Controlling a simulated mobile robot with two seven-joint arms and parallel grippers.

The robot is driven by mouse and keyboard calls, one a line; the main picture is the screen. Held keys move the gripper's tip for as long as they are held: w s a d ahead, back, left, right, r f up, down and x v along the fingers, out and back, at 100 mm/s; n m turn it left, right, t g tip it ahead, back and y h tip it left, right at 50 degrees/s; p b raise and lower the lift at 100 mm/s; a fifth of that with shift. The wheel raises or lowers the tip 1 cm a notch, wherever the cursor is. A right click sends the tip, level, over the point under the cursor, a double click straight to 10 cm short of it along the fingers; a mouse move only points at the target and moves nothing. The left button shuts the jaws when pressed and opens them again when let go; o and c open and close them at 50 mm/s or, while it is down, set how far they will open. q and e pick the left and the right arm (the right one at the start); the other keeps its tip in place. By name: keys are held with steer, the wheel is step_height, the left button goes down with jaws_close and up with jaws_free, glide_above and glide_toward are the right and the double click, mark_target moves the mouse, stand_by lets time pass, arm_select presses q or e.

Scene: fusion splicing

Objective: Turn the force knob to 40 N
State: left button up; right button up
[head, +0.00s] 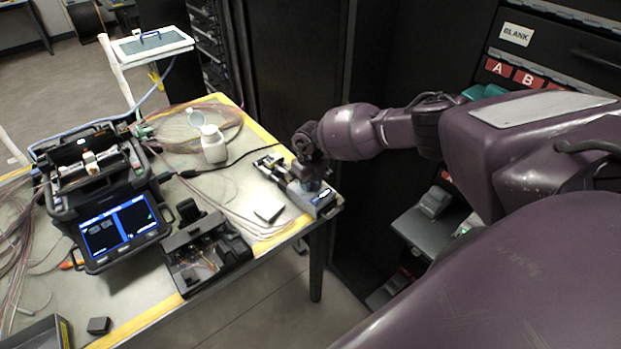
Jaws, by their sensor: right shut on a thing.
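A small grey device (325,207) with a little lit display sits at the right corner of the table; its clamp-like part (268,163) extends to the back left. My right gripper (311,184) points down onto the top of this device and is shut on a small bluish part there, which looks like the force knob. The fingers hide most of the knob, and its setting and the display's digits are too small to read. My left gripper is not in view.
A fusion splicer (125,226) with a lit screen stands at the left. Fibres and cables cover much of the table. A dark rack stands behind my right arm.

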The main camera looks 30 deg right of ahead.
steer(key=m+p, duration=0.2)
steer(key=m, duration=0.2)
steer(key=shift+m, duration=0.3)
steer(key=m+p, duration=0.1)
steer(key=m, duration=0.3)
steer(key=shift+m, duration=0.3)
steer(key=m, duration=1)
steer(key=shift+m, duration=0.4)
steer(key=o, duration=0.6)
steer(key=shift+o, duration=0.2)
